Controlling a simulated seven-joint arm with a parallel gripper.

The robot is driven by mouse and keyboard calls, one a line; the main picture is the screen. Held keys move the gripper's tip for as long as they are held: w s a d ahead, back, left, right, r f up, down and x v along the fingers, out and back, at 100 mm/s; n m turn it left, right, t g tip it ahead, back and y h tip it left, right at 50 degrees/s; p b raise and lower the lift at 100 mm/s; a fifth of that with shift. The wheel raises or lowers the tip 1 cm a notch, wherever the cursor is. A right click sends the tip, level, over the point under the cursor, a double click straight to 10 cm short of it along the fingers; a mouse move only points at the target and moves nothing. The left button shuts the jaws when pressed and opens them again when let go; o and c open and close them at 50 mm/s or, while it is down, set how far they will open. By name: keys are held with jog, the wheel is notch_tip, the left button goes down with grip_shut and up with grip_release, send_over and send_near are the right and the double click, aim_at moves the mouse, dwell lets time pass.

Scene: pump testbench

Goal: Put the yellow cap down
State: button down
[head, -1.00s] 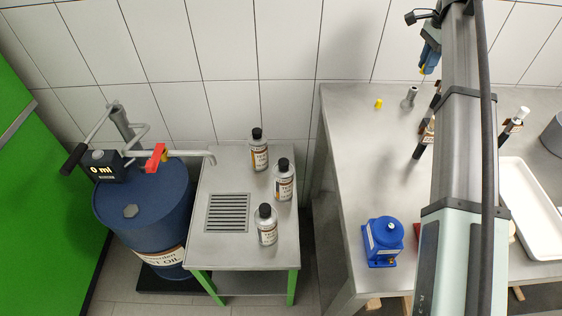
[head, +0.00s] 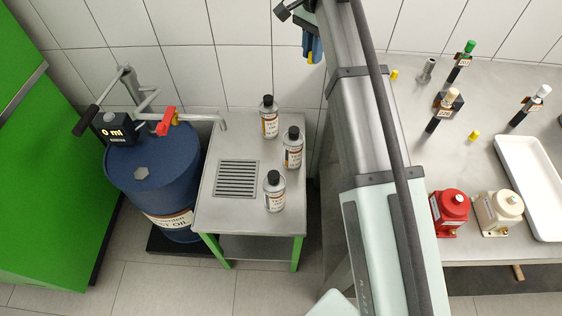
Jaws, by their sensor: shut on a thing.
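My gripper (head: 311,50) shows small at the top centre of the head view, in front of the tiled wall. It is shut, with a small yellow patch at its fingertips that looks like the yellow cap (head: 308,58). The cap is mostly hidden by the fingers. Another small yellow piece (head: 394,74) lies at the back of the right steel table (head: 455,95). A further yellow piece (head: 474,135) lies nearer its middle. Both are apart from my gripper.
A small steel table (head: 207,205) with a grate holds several black-capped bottles (head: 293,149). A blue oil drum (head: 155,190) with a hand pump stands left of it. On the right table are a red pump (head: 450,212), a cream pump (head: 498,211) and a white tray (head: 535,185).

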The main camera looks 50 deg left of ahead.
jog(key=s+a+n, duration=0.2)
jog(key=s+n, duration=0.1)
jog(key=s, duration=1)
jog(key=shift+w+f, duration=0.1)
jog(key=shift+f, duration=21.55)
jog(key=shift+f, duration=0.1)
jog(key=c, duration=1)
grip_release()
jog(key=shift+c, duration=0.2)
notch_tip(320, 180, up, 12)
